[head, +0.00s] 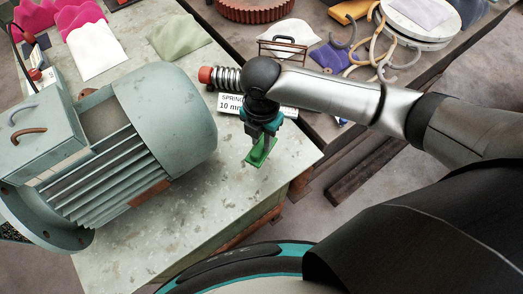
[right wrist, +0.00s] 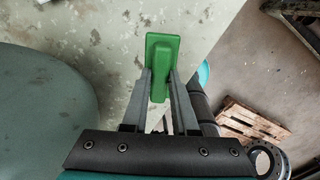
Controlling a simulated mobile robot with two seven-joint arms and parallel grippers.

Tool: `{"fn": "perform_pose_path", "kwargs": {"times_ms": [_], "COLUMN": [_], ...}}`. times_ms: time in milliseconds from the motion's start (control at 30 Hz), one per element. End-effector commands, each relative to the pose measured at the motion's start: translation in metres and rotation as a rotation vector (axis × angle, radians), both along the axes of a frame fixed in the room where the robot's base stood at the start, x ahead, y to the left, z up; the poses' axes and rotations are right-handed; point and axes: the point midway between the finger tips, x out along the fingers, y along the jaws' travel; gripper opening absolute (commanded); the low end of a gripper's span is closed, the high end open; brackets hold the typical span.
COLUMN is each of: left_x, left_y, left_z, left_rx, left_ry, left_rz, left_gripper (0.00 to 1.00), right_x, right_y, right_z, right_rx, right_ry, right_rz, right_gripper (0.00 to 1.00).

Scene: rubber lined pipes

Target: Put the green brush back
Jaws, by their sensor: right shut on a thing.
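The green brush (head: 262,152) is held upright or slightly tilted in my right gripper (head: 264,134), over the right part of the grey workbench (head: 225,190). In the right wrist view the green brush (right wrist: 161,55) sits between the two fingers of my right gripper (right wrist: 160,85), which are shut on it. Its flat green side faces the camera. I cannot tell whether its lower end touches the bench top. My left gripper does not show.
A large grey-green motor (head: 165,125) fills the left of the bench, close to my right gripper. Cloths (head: 180,36) lie at the back. A wooden pallet (right wrist: 248,122) is on the floor.

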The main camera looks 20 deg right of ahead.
Motion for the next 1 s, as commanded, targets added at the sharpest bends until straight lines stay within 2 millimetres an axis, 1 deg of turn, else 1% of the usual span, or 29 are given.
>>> {"fn": "perform_pose_path", "kwargs": {"times_ms": [33,233,400,467,533,767,900,933,1000], "left_x": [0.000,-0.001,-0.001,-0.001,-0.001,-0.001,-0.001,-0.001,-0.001], "left_y": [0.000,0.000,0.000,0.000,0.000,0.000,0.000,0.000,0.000], "left_z": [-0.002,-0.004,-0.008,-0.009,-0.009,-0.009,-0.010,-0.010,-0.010], "left_rx": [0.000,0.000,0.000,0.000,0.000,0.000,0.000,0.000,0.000], "left_ry": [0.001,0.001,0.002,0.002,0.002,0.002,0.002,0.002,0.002], "left_rz": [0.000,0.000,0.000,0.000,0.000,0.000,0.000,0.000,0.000], "left_gripper": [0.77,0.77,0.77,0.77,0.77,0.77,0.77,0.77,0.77], "right_x": [0.000,0.000,0.000,0.000,0.000,0.001,0.001,0.000,0.000], "right_y": [0.000,0.000,0.000,0.000,0.000,0.000,0.000,0.000,0.000], "right_z": [-0.008,-0.025,-0.051,-0.058,-0.061,-0.060,-0.064,-0.064,-0.064], "right_rx": [-0.001,0.001,0.000,-0.001,0.000,0.001,0.000,0.000,0.000], "right_ry": [-0.001,0.001,0.001,0.001,-0.001,-0.002,-0.001,-0.001,-0.001], "right_rz": [-0.001,-0.002,-0.002,-0.001,0.000,0.000,-0.001,-0.001,-0.001], "right_gripper": [0.00,0.00,0.00,0.00,0.00,0.00,0.00,0.29,0.37]}}
